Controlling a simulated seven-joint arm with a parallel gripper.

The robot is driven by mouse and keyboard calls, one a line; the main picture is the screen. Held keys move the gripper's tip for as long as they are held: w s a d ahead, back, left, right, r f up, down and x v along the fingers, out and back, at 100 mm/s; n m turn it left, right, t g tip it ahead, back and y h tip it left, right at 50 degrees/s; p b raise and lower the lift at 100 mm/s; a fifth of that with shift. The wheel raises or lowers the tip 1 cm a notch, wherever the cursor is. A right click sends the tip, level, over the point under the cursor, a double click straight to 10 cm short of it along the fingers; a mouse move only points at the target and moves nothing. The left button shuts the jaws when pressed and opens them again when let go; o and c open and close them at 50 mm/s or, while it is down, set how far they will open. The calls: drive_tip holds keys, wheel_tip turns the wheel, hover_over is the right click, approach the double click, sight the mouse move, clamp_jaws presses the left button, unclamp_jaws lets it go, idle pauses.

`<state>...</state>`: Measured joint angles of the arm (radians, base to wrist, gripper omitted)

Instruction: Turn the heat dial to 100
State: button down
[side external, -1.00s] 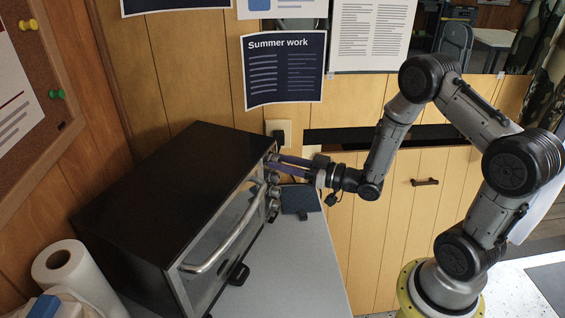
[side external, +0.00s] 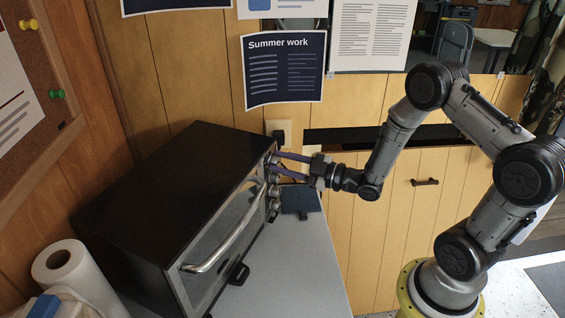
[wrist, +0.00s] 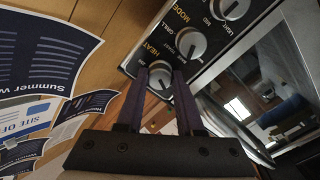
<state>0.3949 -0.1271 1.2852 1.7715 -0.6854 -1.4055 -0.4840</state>
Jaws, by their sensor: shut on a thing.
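The toaster oven (side external: 180,185) is a black box on the grey counter, with a column of round knobs at the far end of its front. In the wrist view, the heat dial (wrist: 160,86) sits under the "HEAT" label on the black panel (wrist: 150,48). My gripper (wrist: 160,74) has a dark finger on each side of this dial and is shut on it. In the side view, my gripper (side external: 277,163) reaches the top knob from the right. The fingers partly cover the dial and its scale, and I cannot read its setting.
The mode dial (wrist: 190,43) and the light dial (wrist: 235,8) are close to the heat dial. The oven door handle (side external: 228,237) sticks out below. A dark blue cloth-like square (side external: 301,200) lies on the counter (side external: 300,255). A paper roll (side external: 65,268) stands front left.

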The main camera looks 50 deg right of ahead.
drive_tip(key=shift+n, duration=0.9)
drive_tip(key=c, duration=0.5)
unclamp_jaws()
drive_tip(key=shift+c, duration=0.2)
drive_tip(key=shift+s, duration=0.1)
drive_tip(key=v, duration=1.3)
drive_tip(key=shift+s, duration=0.3)
